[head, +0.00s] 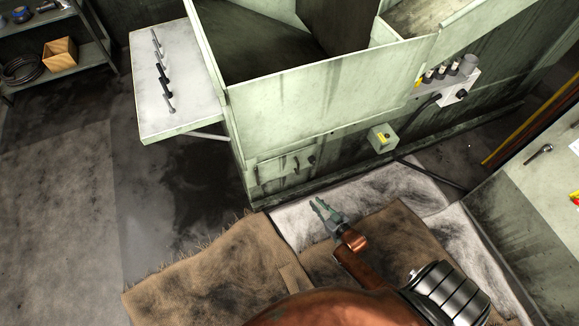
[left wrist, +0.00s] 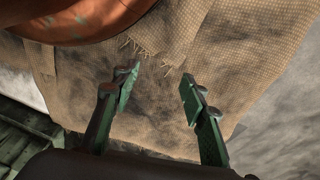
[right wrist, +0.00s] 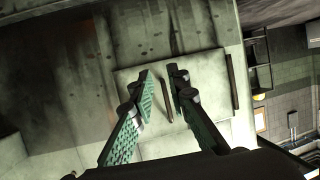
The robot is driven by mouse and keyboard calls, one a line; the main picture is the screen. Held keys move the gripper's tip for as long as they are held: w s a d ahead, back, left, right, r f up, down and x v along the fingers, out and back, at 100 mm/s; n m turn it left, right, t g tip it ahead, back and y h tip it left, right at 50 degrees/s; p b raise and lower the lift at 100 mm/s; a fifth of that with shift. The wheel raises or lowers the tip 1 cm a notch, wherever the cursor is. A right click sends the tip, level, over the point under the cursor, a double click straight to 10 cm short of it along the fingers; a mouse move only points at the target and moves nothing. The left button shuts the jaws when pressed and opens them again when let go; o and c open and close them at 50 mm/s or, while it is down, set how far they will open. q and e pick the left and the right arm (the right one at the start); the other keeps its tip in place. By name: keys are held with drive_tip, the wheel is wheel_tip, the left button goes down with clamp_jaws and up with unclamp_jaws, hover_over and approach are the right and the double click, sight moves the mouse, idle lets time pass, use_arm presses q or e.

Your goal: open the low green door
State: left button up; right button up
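The low green door (head: 268,171) is a small panel at the bottom of the green machine's near wall, with dark bars on it; it looks shut. In the right wrist view the door (right wrist: 209,84) is pale green, with a thin upright bar (right wrist: 167,100) that shows between my fingers. My right gripper (head: 322,208) is open and empty, in front of and below the door in the head view. Its fingers (right wrist: 163,72) are a short gap apart; I cannot tell how far they are from the bar. My left gripper (left wrist: 157,76) is open and empty over brown sacking.
Brown sacking (head: 215,275) and a pale mat (head: 295,222) cover the floor before the machine. A white side table (head: 190,85) juts out left. The floor at left is clear.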

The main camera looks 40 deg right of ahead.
use_arm(q)
wheel_tip(320, 180, up, 6)
drive_tip(key=w+d+b, duration=0.1)
drive_tip(key=w+b, duration=0.2)
drive_tip(key=b, duration=0.2)
use_arm(e)
drive_tip(key=w+d+r+t, duration=0.2)
drive_tip(key=w+r+t, duration=0.2)
drive_tip(key=w+r, duration=0.45)
use_arm(q)
drive_tip(key=w+d+f+t+h+b, duration=0.1)
drive_tip(key=w+d+f+t+b, duration=0.1)
drive_tip(key=w+d+f+t, duration=0.1)
drive_tip(key=shift+w+d+f+h+b, duration=0.3)
drive_tip(key=shift+w+d+f+b, duration=0.15)
drive_tip(key=shift+w+f, duration=0.25)
use_arm(e)
hover_over(298, 173)
drive_tip(key=shift+w+d+f, duration=0.15)
drive_tip(key=shift+w+f, duration=0.1)
drive_tip(key=shift+w, duration=0.1)
drive_tip(key=shift+c, duration=0.7)
use_arm(q)
drive_tip(key=shift+s, duration=0.1)
use_arm(e)
clamp_jaws()
drive_tip(key=shift+s, duration=0.1)
